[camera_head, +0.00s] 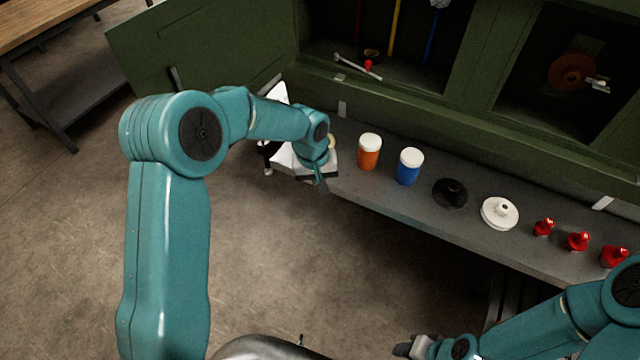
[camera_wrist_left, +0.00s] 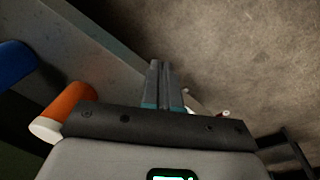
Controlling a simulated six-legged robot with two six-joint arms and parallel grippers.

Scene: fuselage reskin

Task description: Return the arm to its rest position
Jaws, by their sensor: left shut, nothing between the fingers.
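My left arm rises from the bottom left in the head view and bends over toward the left end of the grey shelf. My left gripper (camera_head: 321,184) points down at the shelf's front edge, left of the orange jar (camera_head: 369,153). In the left wrist view its two fingers (camera_wrist_left: 164,85) are together with nothing between them, over the floor beside the shelf edge. My right gripper (camera_head: 404,349) is at the bottom of the head view, over the floor; its jaws are too unclear to read.
The shelf (camera_head: 350,188) also holds a blue jar (camera_head: 409,166), a black disc (camera_head: 450,193), a white disc (camera_head: 499,212) and red-topped pieces (camera_head: 578,241). White items (camera_head: 283,158) sit behind my left wrist. A green cabinet (camera_head: 400,95) stands behind.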

